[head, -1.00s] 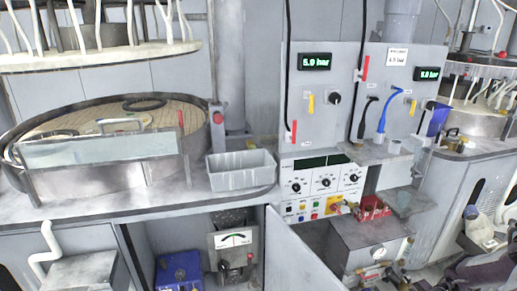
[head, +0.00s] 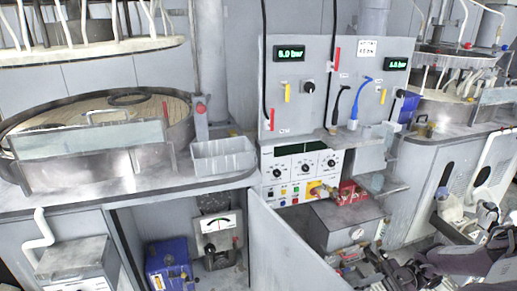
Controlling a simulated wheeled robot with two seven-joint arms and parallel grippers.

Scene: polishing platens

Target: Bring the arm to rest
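My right arm (head: 460,262) comes in at the lower right corner, dark and grey. Its dark front end (head: 385,266) is low in front of the open cabinet, near the grey box with a round gauge. The fingers are small and cluttered against the fittings there, so I cannot tell whether they are open or shut, or whether they hold anything. My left arm and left gripper are not in view.
A control panel (head: 306,90) with displays stands in the middle. An open grey cabinet door (head: 285,250) juts forward below it. A grey bin (head: 223,158) sits on the left bench, beside a large round platen (head: 92,135). A blue box (head: 168,264) stands below.

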